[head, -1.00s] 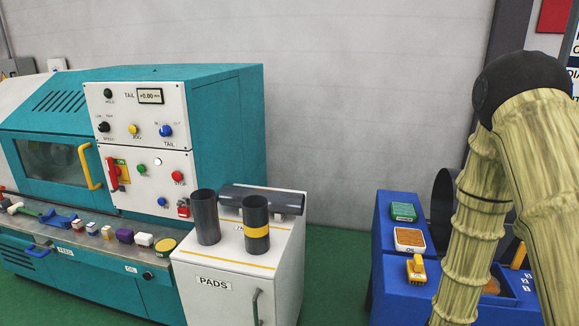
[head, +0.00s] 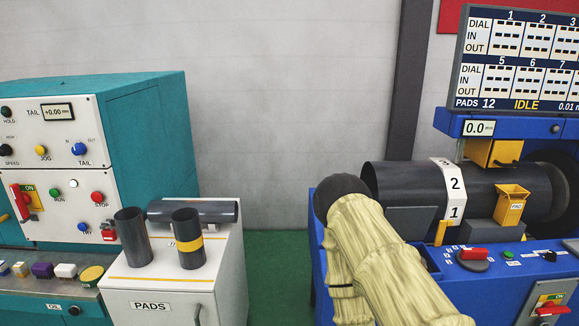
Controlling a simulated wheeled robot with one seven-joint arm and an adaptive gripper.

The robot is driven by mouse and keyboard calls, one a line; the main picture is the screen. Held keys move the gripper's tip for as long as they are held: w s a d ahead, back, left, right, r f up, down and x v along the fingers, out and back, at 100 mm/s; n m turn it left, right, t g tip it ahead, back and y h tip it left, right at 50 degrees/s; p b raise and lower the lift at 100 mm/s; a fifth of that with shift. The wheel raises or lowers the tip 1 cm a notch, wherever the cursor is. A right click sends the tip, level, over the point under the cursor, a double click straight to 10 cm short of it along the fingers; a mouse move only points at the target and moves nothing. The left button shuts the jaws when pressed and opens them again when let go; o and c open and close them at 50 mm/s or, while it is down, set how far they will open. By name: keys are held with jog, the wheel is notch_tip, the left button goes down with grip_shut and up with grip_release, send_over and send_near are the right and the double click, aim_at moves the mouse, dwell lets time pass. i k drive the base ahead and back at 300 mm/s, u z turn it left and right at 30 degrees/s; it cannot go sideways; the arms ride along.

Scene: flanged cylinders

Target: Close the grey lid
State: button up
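No part is labelled as the grey lid. On the blue machine at the right, a dark grey flat panel (head: 409,220) stands in front of the big dark cylinder, left of its white numbered band (head: 453,190). A grey block (head: 494,236) sits further right, under the yellow funnel. I cannot tell which of these, if either, is the lid. My pale, ribbed arm crosses the lower middle of the view and covers the machine's left front. My gripper is not in view.
A white PADS cabinet (head: 170,285) stands left of the blue machine (head: 318,265), with dark cylinders on top. Green floor (head: 277,262) shows between them. A teal machine (head: 150,130) is at the left. A display (head: 520,60) hangs above the blue machine.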

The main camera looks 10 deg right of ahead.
aim_at(410, 223)
jog(key=z, duration=2.2)
jog(key=k, duration=0.4)
jog(key=u, duration=1.95)
jog(key=i, duration=0.7)
jog(key=z, duration=0.7)
jog(key=i, duration=0.8)
jog(key=z, duration=0.7)
